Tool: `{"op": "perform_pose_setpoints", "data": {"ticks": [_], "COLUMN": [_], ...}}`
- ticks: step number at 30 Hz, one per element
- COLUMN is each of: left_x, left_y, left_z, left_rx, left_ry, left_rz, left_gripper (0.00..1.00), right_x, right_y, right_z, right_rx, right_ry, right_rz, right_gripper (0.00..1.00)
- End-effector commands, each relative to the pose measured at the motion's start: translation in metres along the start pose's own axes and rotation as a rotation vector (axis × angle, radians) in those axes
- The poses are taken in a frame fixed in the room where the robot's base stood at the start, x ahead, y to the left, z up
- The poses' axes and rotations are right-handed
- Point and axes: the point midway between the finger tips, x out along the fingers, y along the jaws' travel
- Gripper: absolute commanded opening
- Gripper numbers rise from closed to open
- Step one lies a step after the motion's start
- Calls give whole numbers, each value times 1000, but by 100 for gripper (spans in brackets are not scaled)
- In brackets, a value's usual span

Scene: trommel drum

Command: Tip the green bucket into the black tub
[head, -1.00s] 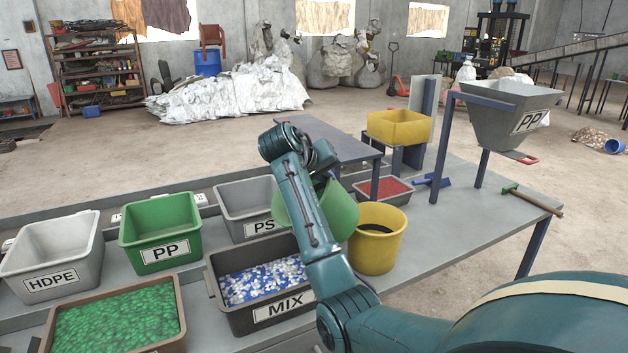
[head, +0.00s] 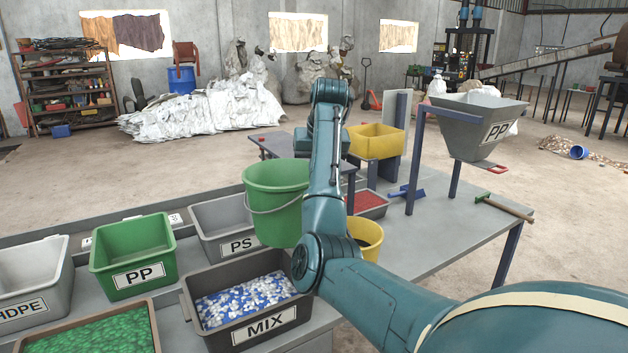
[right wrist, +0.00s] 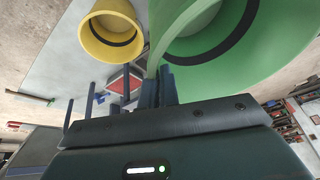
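The green bucket (head: 277,190) hangs upright in the air in the head view, behind and above the right rear corner of the dark tub. The black tub (head: 206,328) is labelled MIX and holds blue and white flakes. My right gripper (right wrist: 165,87) is shut on the bucket's rim, as the right wrist view shows, where the green bucket (right wrist: 230,50) fills the upper right. In the head view my forearm hides the right gripper. My left gripper is in no view.
A yellow bucket (head: 368,232) stands right of the tub, partly behind my arm. A grey PS bin (head: 215,222), a green PP bin (head: 133,245) and a brown tray of green flakes (head: 148,310) stand around the tub's left and back. A red-filled tray (head: 370,205) lies behind.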

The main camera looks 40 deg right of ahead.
Motion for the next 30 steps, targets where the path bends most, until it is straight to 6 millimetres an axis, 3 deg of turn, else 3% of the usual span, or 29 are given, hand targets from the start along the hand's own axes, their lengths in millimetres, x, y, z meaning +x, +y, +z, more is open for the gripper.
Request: {"op": "perform_pose_setpoints", "data": {"ticks": [11, 30], "left_x": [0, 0], "left_y": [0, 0], "left_z": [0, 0], "left_rx": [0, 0], "left_ry": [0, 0], "left_rz": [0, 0], "left_gripper": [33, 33], "right_x": [-5, -52], "right_y": [1, 45], "right_z": [0, 38], "right_rx": [5, 6], "right_ry": [2, 1], "right_rz": [-9, -8], "right_gripper": [0, 0]}}
